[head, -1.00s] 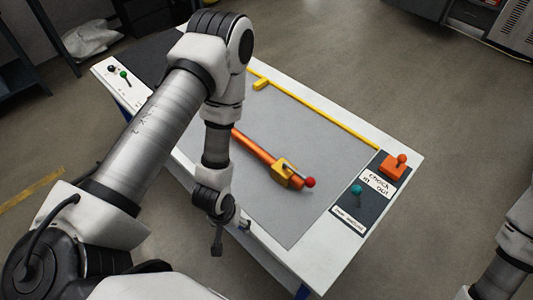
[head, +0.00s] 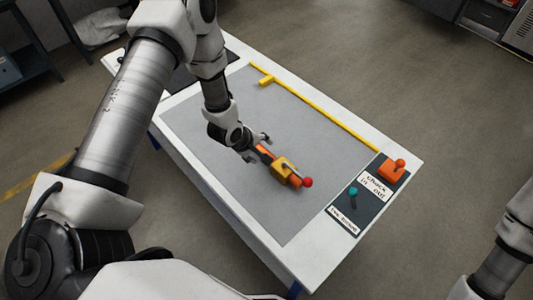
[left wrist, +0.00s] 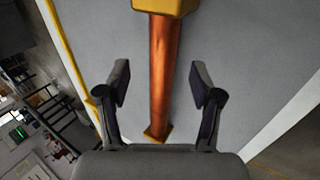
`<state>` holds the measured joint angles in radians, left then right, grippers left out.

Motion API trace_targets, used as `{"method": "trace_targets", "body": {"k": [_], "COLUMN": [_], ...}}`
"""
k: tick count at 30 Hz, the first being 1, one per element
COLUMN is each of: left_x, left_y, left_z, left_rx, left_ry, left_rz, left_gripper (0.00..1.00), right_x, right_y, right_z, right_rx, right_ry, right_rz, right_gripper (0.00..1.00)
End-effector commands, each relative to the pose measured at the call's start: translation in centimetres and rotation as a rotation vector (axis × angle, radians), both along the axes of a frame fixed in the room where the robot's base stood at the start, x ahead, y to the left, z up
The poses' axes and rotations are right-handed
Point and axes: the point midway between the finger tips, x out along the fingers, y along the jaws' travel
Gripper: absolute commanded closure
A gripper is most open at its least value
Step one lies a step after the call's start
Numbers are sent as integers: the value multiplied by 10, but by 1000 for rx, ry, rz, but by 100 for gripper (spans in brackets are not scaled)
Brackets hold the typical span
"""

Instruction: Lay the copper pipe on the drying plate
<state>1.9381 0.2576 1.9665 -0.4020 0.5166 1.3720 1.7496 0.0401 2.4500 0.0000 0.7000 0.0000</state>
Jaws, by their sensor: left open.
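The copper pipe (head: 295,181) lies on the grey work surface (head: 300,130), with a yellow block (head: 282,166) around it and a red knob (head: 308,182) near its right end. My left gripper (head: 259,147) is open over the pipe's left part, which it partly hides. In the left wrist view the pipe (left wrist: 163,75) runs between the two spread fingers, with a visible gap on both sides. I cannot tell surely which surface is the drying plate; a dark panel (head: 238,54) shows behind my left arm. My right gripper is out of view.
A yellow rail (head: 320,108) runs along the table's far side. An orange knobbed block (head: 392,170) and a teal knob (head: 353,192) stand on the labelled panel at the right end. The grey surface in front of the pipe is clear.

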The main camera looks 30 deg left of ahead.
Motion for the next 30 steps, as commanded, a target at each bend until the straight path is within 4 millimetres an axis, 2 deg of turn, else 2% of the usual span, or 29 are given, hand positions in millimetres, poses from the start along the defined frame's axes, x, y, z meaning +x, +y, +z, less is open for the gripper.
{"method": "trace_targets", "body": {"k": [5,9,16,20,21,22,30], "left_x": [10,20,21,21,21,21,22], "left_y": [-5,-8,-8,-8,-8,-8,-8], "left_z": [-23,-43,-46,-46,-46,-46,-46], "left_rx": [2,1,1,1,1,1,1], "left_ry": [3,1,1,1,1,1,0], "left_rz": [-4,-2,-2,-2,-2,-2,-2], "left_gripper": [35,35,35,81,95,100,100], "right_x": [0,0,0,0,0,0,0], "right_y": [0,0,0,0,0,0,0], "right_z": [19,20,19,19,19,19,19], "right_rx": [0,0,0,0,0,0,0], "right_ry": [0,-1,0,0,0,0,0], "right_rz": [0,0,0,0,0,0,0], "right_gripper": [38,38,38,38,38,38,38]}}
